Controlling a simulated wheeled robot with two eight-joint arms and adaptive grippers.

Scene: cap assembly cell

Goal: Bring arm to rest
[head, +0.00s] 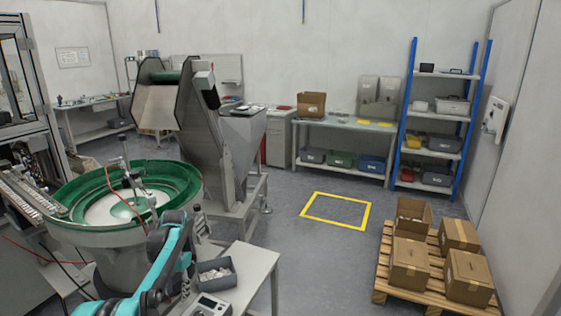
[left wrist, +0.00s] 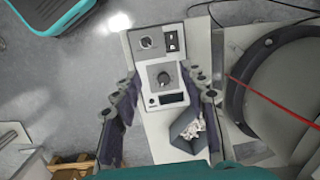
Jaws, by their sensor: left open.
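My teal left arm (head: 168,250) comes in at the lower left of the head view, in front of the green-rimmed bowl feeder. In the left wrist view my left gripper (left wrist: 166,88) is open, its two dark fingers apart and nothing held between them. A grey control box (left wrist: 160,75) with a round knob shows below and between the fingers; it also shows at the bottom of the head view (head: 208,306). The gripper appears to be above the box, with no visible contact. My right gripper is in neither view.
A dark bin (left wrist: 188,130) of white parts sits on the small table (head: 252,272) beside the control box. The bowl feeder (head: 75,190) stands close to my arm. A pallet (head: 385,283) of cartons is at right. Floor around the yellow square (head: 308,207) is clear.

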